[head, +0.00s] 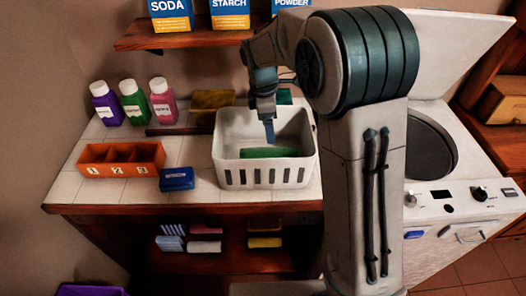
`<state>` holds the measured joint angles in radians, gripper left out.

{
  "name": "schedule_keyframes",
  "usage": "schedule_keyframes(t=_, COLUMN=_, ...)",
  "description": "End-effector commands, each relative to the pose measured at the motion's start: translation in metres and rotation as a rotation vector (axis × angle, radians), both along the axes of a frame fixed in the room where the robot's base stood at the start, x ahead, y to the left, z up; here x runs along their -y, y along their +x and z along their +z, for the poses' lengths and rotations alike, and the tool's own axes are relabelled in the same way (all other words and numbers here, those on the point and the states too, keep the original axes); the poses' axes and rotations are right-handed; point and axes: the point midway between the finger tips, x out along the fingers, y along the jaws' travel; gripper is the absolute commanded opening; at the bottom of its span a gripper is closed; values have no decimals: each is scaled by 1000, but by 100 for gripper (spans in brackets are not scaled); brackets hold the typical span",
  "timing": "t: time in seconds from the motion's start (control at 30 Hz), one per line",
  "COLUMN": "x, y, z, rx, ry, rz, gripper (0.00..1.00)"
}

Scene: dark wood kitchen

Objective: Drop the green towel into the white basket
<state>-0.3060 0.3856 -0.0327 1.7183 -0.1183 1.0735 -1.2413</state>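The white basket (228,168) stands on the tiled counter, with slots along its front wall. A green folded item (262,153), which looks like the green towel, lies inside the basket behind the front rim. My gripper (269,137) points down inside the basket's opening, with its tip just above or at the green item. I cannot tell whether they touch. The fingers show edge-on, so their opening is not clear. Another green patch (284,97) shows behind the basket, partly hidden by my arm.
An orange numbered tray (121,170) and a blue box (177,180) lie left of the basket. Purple, green and pink bottles (133,102) stand behind them. A shelf (185,37) with boxes hangs above; an open washer (430,150) is right.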

Motion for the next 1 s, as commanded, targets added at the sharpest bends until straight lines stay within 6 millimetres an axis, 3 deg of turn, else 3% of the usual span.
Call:
schedule_keyframes(t=0.3, x=-9, y=0, z=72, rx=5, ry=1, rz=0, gripper=85)
schedule_keyframes(t=0.5, x=-13, y=0, z=106, rx=2, ry=0, rz=0, gripper=85)
schedule_keyframes(t=0.7, x=-14, y=0, z=120, rx=1, ry=0, rz=-1, gripper=85)
schedule_keyframes(t=1.0, x=-15, y=0, z=121, rx=0, ry=0, rz=-1, gripper=85)
